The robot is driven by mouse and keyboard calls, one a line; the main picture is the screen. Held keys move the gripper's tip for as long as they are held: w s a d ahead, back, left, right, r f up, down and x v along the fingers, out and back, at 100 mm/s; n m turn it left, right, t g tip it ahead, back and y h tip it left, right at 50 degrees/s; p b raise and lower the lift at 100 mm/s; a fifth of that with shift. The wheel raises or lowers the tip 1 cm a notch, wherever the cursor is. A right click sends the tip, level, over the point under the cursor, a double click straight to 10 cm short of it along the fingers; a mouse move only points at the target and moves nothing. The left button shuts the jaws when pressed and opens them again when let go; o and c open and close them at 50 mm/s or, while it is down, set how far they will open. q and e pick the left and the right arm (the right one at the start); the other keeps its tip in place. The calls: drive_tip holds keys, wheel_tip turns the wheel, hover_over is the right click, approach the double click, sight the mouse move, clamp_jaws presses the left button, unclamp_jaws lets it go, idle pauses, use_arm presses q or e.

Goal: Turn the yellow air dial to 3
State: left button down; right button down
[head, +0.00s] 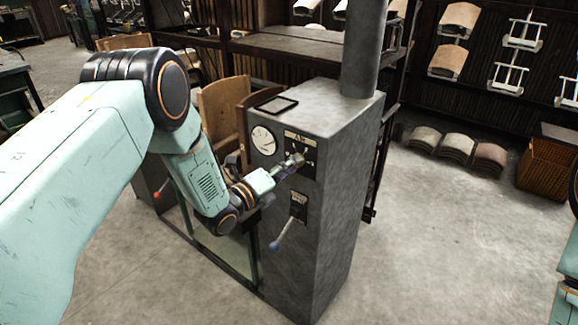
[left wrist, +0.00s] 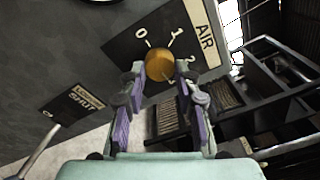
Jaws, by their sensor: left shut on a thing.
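The yellow air dial (left wrist: 158,65) sits on a dark plate marked AIR on the grey machine cabinet (head: 330,235). Figures 0, 1 and what looks like 2 run around it in the left wrist view; a 3 is not clearly visible. My left gripper (left wrist: 160,76) is shut on the dial, with one finger on each side. In the head view the left gripper (head: 289,166) reaches the plate from the left and hides most of the dial. I cannot tell which figure the dial points to. My right gripper is not in view.
A round white gauge (head: 263,140) is left of the air plate. Below is a lever with a blue knob (head: 275,246) on a plate marked SHUT (left wrist: 80,98). A pipe (head: 364,50) rises from the cabinet top.

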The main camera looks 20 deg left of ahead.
use_arm(q)
drive_tip(key=shift+w+a+r+m, duration=0.1)
drive_tip(key=shift+m, duration=0.5)
drive_tip(key=c, duration=1)
unclamp_jaws()
drive_tip(key=shift+o, duration=0.2)
drive_tip(key=v, duration=1.2)
